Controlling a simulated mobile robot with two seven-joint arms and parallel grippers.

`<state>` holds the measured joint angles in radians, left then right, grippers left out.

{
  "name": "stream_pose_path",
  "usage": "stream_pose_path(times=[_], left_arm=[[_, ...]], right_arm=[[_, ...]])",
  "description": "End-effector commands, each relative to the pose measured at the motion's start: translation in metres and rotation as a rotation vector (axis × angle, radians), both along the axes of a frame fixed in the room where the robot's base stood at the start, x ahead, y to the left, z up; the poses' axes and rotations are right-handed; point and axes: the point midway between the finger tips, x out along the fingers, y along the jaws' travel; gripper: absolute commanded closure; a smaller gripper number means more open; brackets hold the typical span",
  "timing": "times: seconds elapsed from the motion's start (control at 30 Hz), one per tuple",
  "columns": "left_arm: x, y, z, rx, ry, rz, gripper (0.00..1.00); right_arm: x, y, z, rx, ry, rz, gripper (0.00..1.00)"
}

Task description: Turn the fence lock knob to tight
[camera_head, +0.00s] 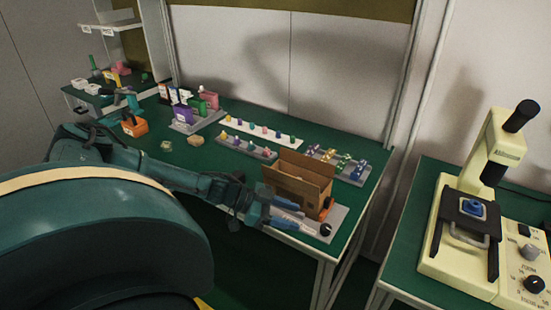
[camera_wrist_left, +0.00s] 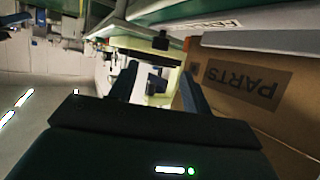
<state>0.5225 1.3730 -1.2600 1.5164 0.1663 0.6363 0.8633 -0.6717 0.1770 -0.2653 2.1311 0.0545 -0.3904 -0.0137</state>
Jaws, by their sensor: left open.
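A small black knob (camera_head: 325,229) stands on the front right end of a grey plate (camera_head: 312,225) at the table's front edge; I take it for the fence lock knob. My left gripper (camera_head: 298,216) is open and empty, with its fingers pointing right toward the knob and apart from it. In the left wrist view the open fingers (camera_wrist_left: 157,88) frame a gap, and a dark knob-like piece (camera_wrist_left: 160,42) shows beyond and above them. The knob's markings are too small to read. My right gripper is not in view.
An open cardboard box (camera_head: 298,180) stands right behind the gripper; its PARTS label shows in the left wrist view (camera_wrist_left: 245,82). Trays of small coloured parts (camera_head: 248,147) lie farther back. A cream machine (camera_head: 470,205) stands on a separate table at right, across a gap.

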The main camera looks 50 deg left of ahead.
Motion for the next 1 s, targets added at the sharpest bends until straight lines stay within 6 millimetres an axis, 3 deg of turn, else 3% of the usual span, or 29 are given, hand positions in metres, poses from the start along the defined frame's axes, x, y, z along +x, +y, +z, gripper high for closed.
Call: stream_pose_path(times=[0.1,0.3,0.7,0.77,0.87,1.0], left_arm=[[-0.014,0.015,0.007,0.002,0.003,0.000,0.52],[-0.024,0.027,0.015,-0.001,-0.001,0.000,0.52],[-0.026,0.021,0.013,-0.006,-0.001,-0.006,0.51],[-0.026,0.005,0.004,-0.016,-0.002,-0.020,0.51],[-0.028,-0.048,-0.019,-0.047,-0.011,-0.053,0.51],[-0.044,-0.153,-0.050,-0.110,-0.041,-0.072,0.51]], right_arm=[[0.001,0.000,-0.001,0.005,-0.001,-0.004,1.00],[0.001,0.000,-0.001,0.008,-0.003,-0.005,1.00],[0.001,-0.001,-0.001,0.007,-0.004,-0.005,1.00],[0.001,-0.001,-0.001,0.006,-0.003,-0.003,1.00],[0.000,-0.001,-0.001,0.004,-0.003,-0.001,1.00],[0.000,-0.002,-0.002,0.002,-0.002,0.002,1.00]])
